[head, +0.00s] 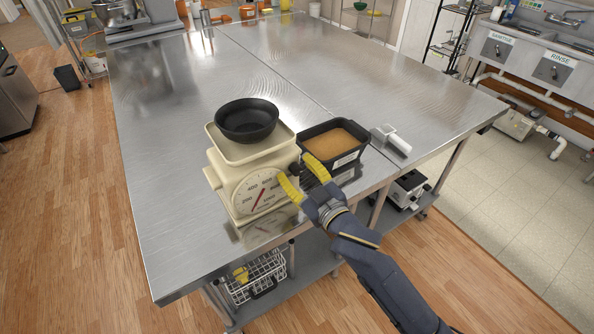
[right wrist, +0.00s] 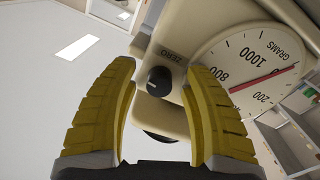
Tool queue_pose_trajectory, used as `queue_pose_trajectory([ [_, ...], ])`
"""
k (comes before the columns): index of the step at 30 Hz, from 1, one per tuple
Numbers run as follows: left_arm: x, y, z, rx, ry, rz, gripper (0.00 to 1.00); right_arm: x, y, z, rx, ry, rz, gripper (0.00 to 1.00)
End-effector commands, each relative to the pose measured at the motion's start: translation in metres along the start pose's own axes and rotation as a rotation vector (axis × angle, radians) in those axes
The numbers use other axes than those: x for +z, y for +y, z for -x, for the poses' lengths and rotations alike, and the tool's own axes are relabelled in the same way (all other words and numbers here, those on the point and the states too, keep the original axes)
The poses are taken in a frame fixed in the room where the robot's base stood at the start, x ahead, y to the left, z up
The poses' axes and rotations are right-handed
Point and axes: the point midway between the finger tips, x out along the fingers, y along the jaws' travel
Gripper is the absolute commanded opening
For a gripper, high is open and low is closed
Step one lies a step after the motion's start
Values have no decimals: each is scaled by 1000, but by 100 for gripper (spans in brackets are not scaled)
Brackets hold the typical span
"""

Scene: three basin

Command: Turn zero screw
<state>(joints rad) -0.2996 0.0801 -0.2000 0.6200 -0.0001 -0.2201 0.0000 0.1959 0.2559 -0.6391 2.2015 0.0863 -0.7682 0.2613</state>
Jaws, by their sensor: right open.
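The cream kitchen scale (head: 230,178) stands on the steel table with a black bowl (head: 247,121) on its top plate. The zero screw (right wrist: 159,81) is a small black knob on the scale's side, next to the word ZERO in the right wrist view. The round dial (right wrist: 250,72) has a red pointer. My right gripper (head: 304,175) is at the right side of the scale. Its yellow fingers (right wrist: 160,70) are open, one on each side of the screw, with gaps between them and the knob. My left gripper is not in view.

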Motion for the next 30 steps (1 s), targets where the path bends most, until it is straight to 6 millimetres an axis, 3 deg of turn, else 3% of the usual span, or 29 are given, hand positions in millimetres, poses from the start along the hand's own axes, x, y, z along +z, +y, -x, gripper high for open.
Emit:
queue_pose_trajectory([
  [8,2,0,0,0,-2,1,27,0,0,16,0,0,-1,48],
  [21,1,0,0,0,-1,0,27,1,-1,90,-1,-2,0,48],
  [30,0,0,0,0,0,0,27,0,0,116,0,-1,0,48],
])
